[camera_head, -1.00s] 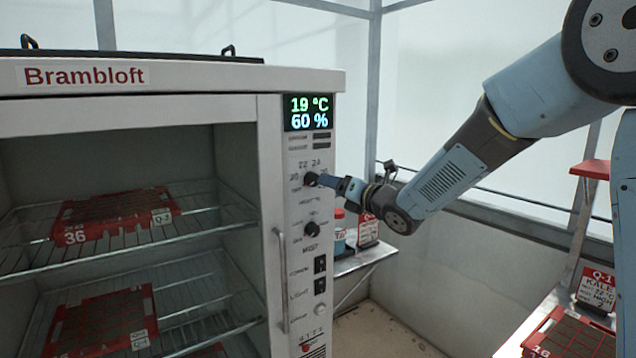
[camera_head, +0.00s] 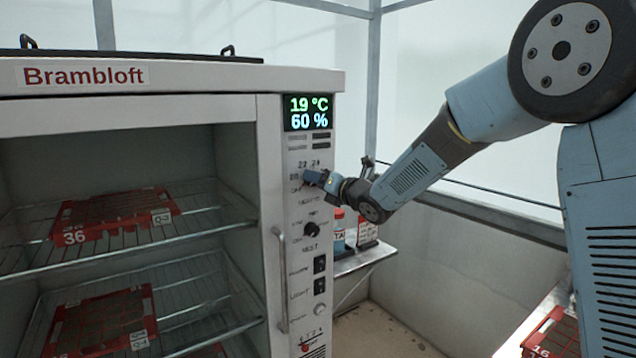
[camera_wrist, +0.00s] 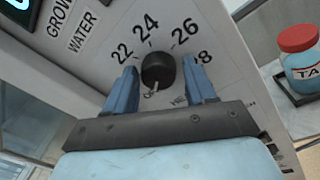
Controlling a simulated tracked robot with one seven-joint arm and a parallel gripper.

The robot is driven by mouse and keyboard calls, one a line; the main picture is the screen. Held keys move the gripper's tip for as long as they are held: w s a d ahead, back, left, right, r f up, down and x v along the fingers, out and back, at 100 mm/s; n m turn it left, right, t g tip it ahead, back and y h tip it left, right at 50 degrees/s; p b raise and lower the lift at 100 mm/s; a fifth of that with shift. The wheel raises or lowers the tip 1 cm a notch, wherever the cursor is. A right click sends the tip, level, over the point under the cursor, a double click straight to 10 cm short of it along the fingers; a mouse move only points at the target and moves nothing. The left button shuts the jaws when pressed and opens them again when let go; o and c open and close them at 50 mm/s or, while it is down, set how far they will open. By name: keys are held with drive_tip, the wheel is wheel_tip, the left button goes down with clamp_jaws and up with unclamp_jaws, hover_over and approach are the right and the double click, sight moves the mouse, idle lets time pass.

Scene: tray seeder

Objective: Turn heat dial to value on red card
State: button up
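The heat dial is a black round knob (camera_wrist: 158,70) in the wrist view, with the numbers 22, 24 and 26 around it and an 8 partly covered at the right. Its pointer setting is unclear. My gripper (camera_wrist: 165,80) is open, with one blue finger on each side of the knob and a narrow gap at each. In the head view my gripper (camera_head: 314,178) is at the upper dial of the cabinet panel and mostly covers it. The display (camera_head: 309,112) reads 19 °C and 60 %. A small red card (camera_head: 367,231) stands on the side shelf, its text unreadable.
A second black knob (camera_head: 311,230), switches (camera_head: 320,264) and the vertical door handle (camera_head: 281,280) lie below the dial. A red-capped jar (camera_head: 339,232) stands on the shelf behind. Red trays (camera_head: 75,237) sit inside the cabinet. My arm fills the right side.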

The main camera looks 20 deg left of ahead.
drive_tip(key=c, duration=0.8)
drive_tip(key=shift+m, duration=0.3)
